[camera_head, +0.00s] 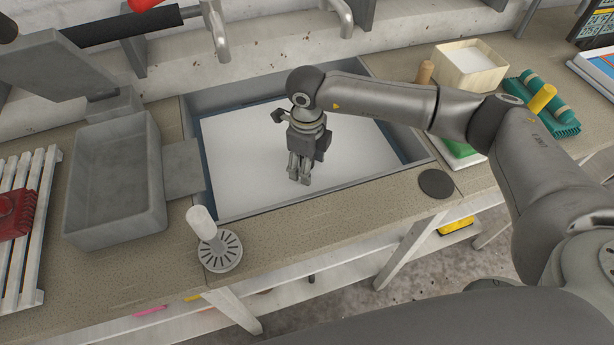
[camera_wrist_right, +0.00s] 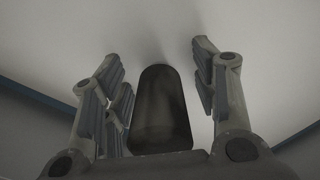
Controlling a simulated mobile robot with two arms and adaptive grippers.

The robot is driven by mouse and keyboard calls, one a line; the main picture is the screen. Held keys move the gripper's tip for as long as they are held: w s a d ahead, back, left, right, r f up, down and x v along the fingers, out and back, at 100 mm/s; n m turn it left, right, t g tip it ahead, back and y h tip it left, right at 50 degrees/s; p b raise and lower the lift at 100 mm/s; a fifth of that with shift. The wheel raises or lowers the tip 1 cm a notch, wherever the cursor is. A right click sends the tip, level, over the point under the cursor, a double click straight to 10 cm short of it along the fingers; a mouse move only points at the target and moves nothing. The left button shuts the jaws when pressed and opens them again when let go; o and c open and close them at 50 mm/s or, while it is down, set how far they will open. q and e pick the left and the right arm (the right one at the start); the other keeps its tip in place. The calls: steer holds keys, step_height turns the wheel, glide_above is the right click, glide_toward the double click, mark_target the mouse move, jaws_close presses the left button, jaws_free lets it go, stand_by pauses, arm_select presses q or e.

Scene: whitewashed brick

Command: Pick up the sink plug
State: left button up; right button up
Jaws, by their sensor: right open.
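A flat dark round disc (camera_head: 436,183), which looks like the sink plug, lies on the counter by the right front corner of the sink (camera_head: 345,182). My right gripper (camera_head: 299,178) hangs over the sink's white inside, fingers down and open, well to the left of the disc. In the right wrist view the open fingers (camera_wrist_right: 163,95) stand apart against the white surface. A dark round-ended shape (camera_wrist_right: 161,110) shows between them; I cannot tell whether it is a thing or part of my gripper. My left gripper is not in view.
A slotted grey disc (camera_head: 220,252) with a white cylinder (camera_head: 201,222) stands at the sink's left front corner. A grey tub (camera_head: 115,185) and slatted rack (camera_head: 22,225) are left. A wooden box (camera_head: 468,68) and green brush (camera_head: 541,104) are right. Taps overhang behind.

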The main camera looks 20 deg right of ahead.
jaws_close()
stand_by(0.3)
step_height(320, 180, up, 10)
steer(key=shift+r+b, duration=0.1)
steer(key=shift+b, duration=0.75)
stand_by(0.4)
